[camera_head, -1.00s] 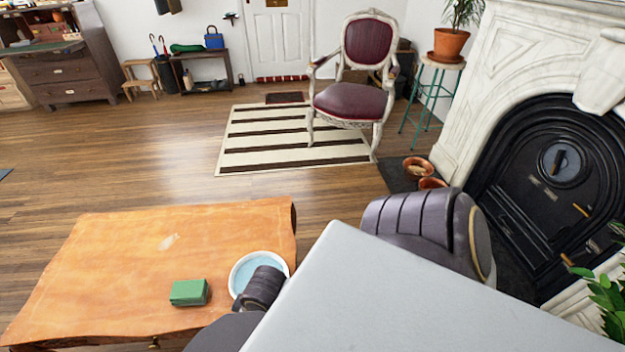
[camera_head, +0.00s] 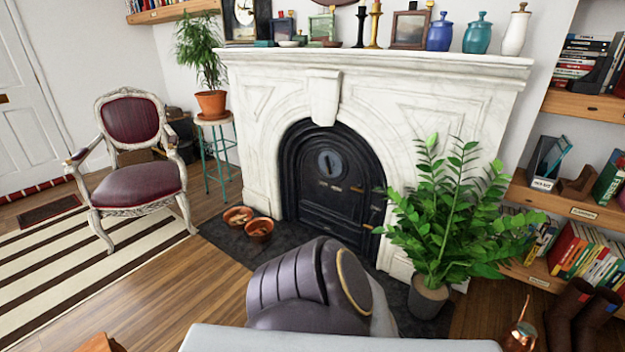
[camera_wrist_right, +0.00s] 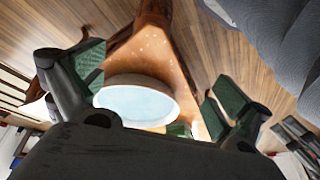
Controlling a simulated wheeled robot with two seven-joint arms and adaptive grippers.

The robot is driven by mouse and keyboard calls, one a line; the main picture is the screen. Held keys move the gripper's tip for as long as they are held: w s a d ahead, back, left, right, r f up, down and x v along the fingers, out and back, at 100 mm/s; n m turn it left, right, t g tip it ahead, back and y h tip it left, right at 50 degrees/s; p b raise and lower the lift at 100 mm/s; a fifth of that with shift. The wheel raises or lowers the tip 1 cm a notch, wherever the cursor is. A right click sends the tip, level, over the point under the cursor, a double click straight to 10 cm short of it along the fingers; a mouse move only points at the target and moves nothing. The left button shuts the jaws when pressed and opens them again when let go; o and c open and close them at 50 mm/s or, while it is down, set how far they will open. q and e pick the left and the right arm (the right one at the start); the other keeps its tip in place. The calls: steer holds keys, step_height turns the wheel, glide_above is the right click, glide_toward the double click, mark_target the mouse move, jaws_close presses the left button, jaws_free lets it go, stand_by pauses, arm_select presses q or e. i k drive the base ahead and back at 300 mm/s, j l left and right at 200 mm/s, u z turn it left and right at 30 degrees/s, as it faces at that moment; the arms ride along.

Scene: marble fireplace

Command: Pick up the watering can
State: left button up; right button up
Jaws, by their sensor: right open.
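A small copper object with a thin upright part, which looks like the watering can (camera_head: 519,336), stands on the floor at the bottom right of the head view. The bottom edge of the picture cuts it off. My right gripper (camera_wrist_right: 152,76) shows in the right wrist view with its two green-padded fingers spread wide and nothing between them. It is above a wooden table with a round white dish (camera_wrist_right: 160,108) below. The watering can cannot be made out in the wrist view. My left gripper is not in view.
A potted plant (camera_head: 430,298) stands left of the copper object, in front of the marble fireplace (camera_head: 262,150). Brown boots (camera_head: 590,318) stand to its right, below bookshelves (camera_head: 590,210). An armchair (camera_head: 135,180) is at left. Wood floor between chair and hearth is clear.

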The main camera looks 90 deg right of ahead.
mark_target(520, 335)
steer(key=z, duration=4.7)
